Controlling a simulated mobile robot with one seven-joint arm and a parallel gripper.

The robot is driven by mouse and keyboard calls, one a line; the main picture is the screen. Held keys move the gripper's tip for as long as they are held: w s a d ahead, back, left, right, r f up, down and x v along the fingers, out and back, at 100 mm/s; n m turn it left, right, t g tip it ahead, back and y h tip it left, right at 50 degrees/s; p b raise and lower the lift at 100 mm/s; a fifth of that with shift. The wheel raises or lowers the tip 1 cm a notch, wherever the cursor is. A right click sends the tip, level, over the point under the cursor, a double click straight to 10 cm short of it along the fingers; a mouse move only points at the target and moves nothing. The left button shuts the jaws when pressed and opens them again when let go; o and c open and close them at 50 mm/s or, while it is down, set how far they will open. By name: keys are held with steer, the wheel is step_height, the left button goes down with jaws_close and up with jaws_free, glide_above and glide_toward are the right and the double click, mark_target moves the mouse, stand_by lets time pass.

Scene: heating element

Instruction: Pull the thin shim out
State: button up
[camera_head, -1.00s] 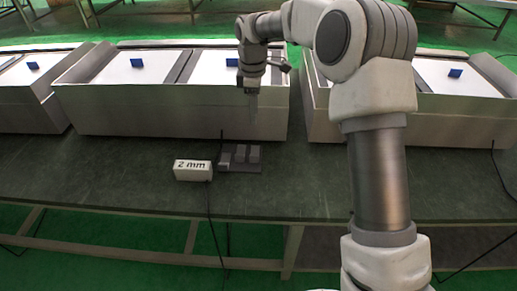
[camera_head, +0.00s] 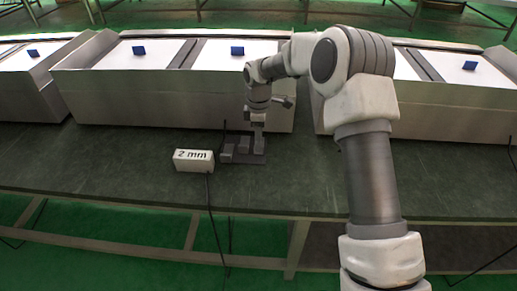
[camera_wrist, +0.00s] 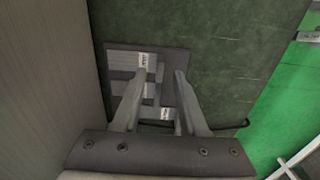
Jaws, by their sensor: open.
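A dark holder plate (camera_head: 240,160) lies on the green bench top and carries several grey blocks; one grey block (camera_head: 228,151) stands at its left. In the wrist view the same plate (camera_wrist: 174,53) shows grey strips (camera_wrist: 120,60) side by side, with small white labels (camera_wrist: 147,60) too small to read. I cannot tell which piece is the thin shim. My gripper (camera_head: 257,143) points down at the right part of the holder. In the wrist view my gripper (camera_wrist: 160,73) is open, its fingers apart over the plate. The fingers hide part of the blocks.
A white box (camera_head: 193,160) marked "2 mm" stands just left of the holder, with a cable running down over the bench edge. A large metal tray unit (camera_head: 180,105) stands close behind. The bench top (camera_head: 110,165) is clear to the left.

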steer(key=shift+f, duration=1.25)
jaws_close()
stand_by(0.5)
